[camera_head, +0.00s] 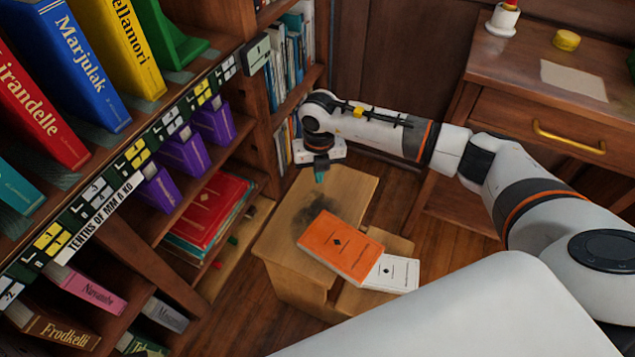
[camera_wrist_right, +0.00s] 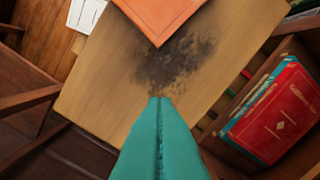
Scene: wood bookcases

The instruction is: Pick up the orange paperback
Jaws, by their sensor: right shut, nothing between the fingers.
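The orange paperback (camera_head: 340,246) lies flat on a small wooden stool (camera_head: 346,190). It has a small dark diamond on its cover, and its right end covers part of a white booklet (camera_head: 392,273). My right gripper (camera_head: 319,176) points down above the far part of the stool, beyond the paperback and apart from it. In the right wrist view its teal fingers (camera_wrist_right: 160,101) are shut together and empty. There the paperback (camera_wrist_right: 158,14) shows at the top edge, partly cut off, past a dark smudge on the wood. My left gripper is not in view.
A bookcase on the left holds upright books, purple volumes (camera_head: 184,152) and a red book stack (camera_head: 207,212) low beside the stool. A desk (camera_head: 520,95) with a brass-handled drawer stands at right. Dark floor shows between stool and desk.

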